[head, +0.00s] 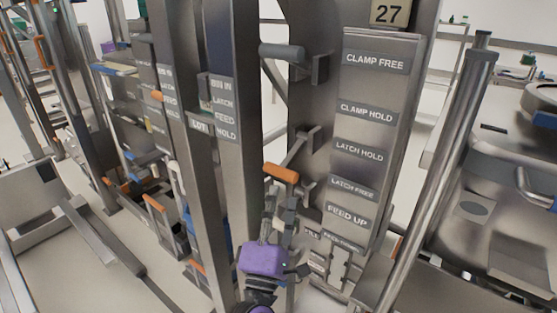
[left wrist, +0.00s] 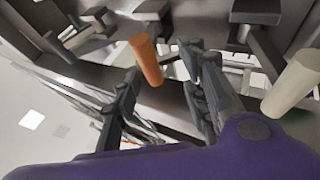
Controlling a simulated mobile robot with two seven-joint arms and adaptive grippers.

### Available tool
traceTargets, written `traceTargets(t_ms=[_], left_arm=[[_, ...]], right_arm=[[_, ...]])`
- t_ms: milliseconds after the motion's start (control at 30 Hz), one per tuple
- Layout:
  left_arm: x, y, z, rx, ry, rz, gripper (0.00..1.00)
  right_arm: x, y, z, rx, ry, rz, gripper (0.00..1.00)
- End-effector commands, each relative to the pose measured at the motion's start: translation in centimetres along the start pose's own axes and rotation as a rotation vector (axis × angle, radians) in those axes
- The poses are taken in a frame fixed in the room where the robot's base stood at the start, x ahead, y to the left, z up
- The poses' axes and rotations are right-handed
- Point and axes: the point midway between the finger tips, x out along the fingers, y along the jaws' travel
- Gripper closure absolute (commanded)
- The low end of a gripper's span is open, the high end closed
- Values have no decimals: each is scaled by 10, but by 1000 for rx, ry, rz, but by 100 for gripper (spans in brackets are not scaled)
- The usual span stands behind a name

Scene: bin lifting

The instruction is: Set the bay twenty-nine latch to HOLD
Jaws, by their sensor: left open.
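A lever with an orange grip (head: 281,173) sticks out from the metal post beside a labelled panel (head: 372,210). The panel reads CLAMP FREE, CLAMP HOLD, LATCH HOLD, LATCH FREE and FEED UP from top down. The plate (head: 388,12) above it reads 27; I see no plate reading 29. My left gripper (head: 277,196), with a purple body, is open just below the orange grip. In the left wrist view the orange grip (left wrist: 147,60) shows between the open fingers (left wrist: 163,68); I cannot tell whether they touch it. My right gripper is not in view.
A grey-handled lever (head: 282,52) sticks out higher on the same post. A pale handle (left wrist: 293,82) is right of the fingers in the left wrist view. Upright posts (head: 190,130) stand close on the left, and a thick round bar (head: 440,160) on the right.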

Motion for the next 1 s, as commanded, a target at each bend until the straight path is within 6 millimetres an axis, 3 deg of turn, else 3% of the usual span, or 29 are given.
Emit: traceTargets(t_ms=[167,367,600,1000], left_arm=[[9,7,-6,-68,26,24,60],[41,9,-6,-64,24,26,60],[72,9,-7,-63,23,24,60],[78,7,-8,-62,24,21,62]], right_arm=[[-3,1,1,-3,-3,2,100],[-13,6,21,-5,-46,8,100],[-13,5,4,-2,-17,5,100],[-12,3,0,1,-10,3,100]])
